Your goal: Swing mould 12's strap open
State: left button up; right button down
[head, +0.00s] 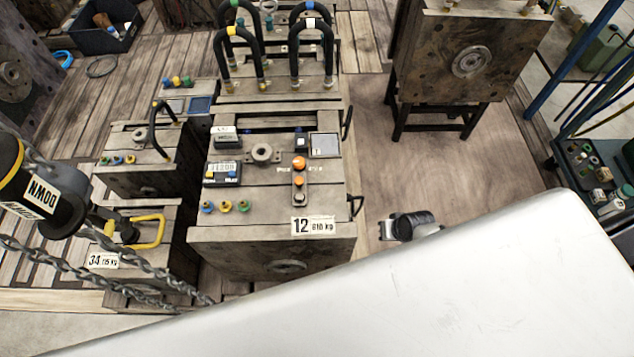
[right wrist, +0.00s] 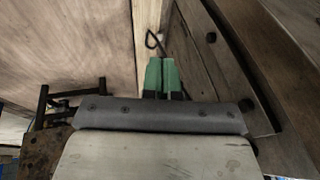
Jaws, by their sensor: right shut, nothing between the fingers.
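My right gripper's green fingers (right wrist: 162,77) are together and empty in the right wrist view. They are low beside a dark block's side wall, near a thin black hooked handle (right wrist: 155,42). The strap does not show there. My left gripper is not in view.
Mould 34 (head: 155,255) stands left of mould 12. Black lifting hoops (head: 311,45) stand behind.

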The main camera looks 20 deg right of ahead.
aim_at(307, 184)
jog(key=w+a+r+m+y+b, duration=0.1)
jog(key=w+r+y+b, duration=0.25)
jog(key=w+r, duration=0.65)
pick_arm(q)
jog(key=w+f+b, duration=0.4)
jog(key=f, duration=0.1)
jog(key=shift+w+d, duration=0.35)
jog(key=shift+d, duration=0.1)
pick_arm(e)
jog(key=w+a+r+n+g+y, duration=0.1)
jog(key=a+r, duration=0.4)
jog(key=r, duration=0.6)
jog(key=w+y, duration=0.1)
jog(key=y, duration=0.1)
jog(key=shift+r+y, duration=0.35)
jog(key=shift+r, duration=0.05)
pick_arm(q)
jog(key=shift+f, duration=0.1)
pick_arm(e)
jog(key=shift+w, duration=0.1)
